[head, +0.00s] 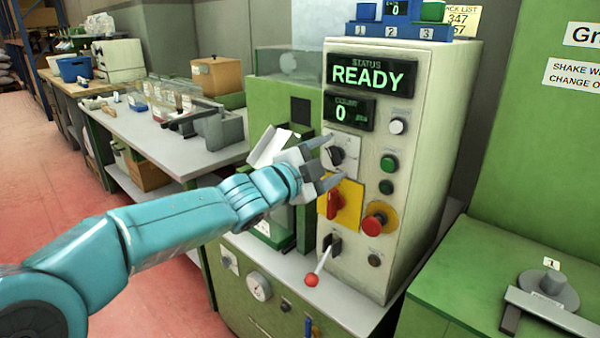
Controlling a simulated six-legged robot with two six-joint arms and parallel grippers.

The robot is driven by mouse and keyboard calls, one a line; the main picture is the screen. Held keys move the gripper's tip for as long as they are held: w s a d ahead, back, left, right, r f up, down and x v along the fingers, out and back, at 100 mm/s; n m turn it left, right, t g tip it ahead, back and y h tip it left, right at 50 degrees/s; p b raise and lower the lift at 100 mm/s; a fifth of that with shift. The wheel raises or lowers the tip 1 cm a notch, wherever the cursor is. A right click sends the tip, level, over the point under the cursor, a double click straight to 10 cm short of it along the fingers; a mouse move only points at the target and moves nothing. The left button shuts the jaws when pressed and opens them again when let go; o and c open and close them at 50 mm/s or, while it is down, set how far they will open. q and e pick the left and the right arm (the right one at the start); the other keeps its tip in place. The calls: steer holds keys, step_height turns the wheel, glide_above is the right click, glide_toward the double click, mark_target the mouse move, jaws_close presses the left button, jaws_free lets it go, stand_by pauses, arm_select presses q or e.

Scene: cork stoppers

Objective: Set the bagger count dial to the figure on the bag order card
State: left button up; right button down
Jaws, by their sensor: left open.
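The cream control panel (412,125) stands at centre right. Its status display (368,75) reads READY and the count display (349,111) below reads 0. A dark dial (338,156) on a pale plate sits under the count display, partly hidden by my gripper; its pointer setting cannot be read. My left gripper (334,161) is open, its fingertips above and below the dial; I cannot tell whether they touch it. A yellowish card (464,20) headed "…ACK LIST", partly hidden, shows 347 and 57. No bag order card can be made out. My right gripper is out of view.
Below the dial are a red switch (334,204) on yellow, a red mushroom button (376,222) and a red-knobbed lever (312,280). Green and white buttons line the panel's right. Blue numbered bins (400,30) sit on top. A cluttered bench (150,130) stands left.

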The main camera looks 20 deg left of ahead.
arm_select(q)
steer(key=p+v, duration=0.1)
steer(key=v, duration=1.4)
